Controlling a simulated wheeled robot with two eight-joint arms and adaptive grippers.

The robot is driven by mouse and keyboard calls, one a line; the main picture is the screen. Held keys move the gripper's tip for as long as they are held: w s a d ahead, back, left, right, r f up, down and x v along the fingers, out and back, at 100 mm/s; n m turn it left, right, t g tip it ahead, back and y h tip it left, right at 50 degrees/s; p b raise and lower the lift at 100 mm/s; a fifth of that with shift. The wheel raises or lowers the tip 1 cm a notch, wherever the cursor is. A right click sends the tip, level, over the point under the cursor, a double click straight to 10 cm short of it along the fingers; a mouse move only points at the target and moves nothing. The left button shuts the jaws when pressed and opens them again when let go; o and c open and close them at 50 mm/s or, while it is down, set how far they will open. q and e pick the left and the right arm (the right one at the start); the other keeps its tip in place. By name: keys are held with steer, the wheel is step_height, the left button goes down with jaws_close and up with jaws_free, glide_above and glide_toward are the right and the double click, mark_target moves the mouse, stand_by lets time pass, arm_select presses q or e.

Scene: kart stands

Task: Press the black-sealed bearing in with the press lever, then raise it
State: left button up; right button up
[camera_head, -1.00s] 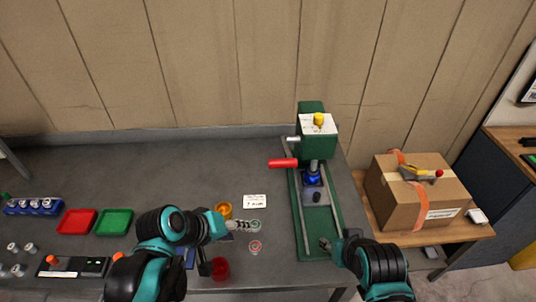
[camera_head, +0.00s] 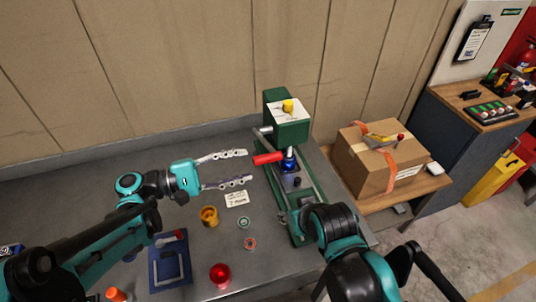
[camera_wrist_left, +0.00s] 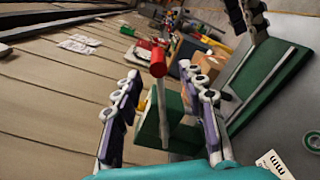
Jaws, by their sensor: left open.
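The green arbor press (camera_head: 287,128) stands at the right of the bench, its white top carrying a yellow knob. Its lever ends in a red handle (camera_head: 268,158), sticking out to the left. A blue part (camera_head: 289,160) sits under the ram, with a small black piece (camera_head: 297,181) in front; I cannot tell which is the black-sealed bearing. My left gripper (camera_head: 248,167) is open and empty, its fingers pointing at the handle. In the left wrist view the red handle (camera_wrist_left: 158,60) shows between the spread fingers, apparently beyond them. My right gripper (camera_head: 283,217) is mostly hidden by its arm beside the press base.
A green-ringed bearing (camera_head: 243,222), a red-ringed one (camera_head: 250,243), a yellow cup (camera_head: 209,215), a white card (camera_head: 236,198), a red round object (camera_head: 220,274) and a blue tray (camera_head: 160,270) lie left of the press. A cardboard box (camera_head: 378,160) stands on the side table.

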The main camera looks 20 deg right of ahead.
mark_target(274, 157)
arm_select(q)
steer(key=shift+w+d+r+b, duration=0.1)
steer(key=shift+d+b, duration=0.2)
steer(key=shift+d, duration=1.65)
steer(key=shift+w+d+b, duration=0.1)
steer(key=shift+d+b, duration=0.2)
steer(key=shift+d, duration=1.6)
jaws_close()
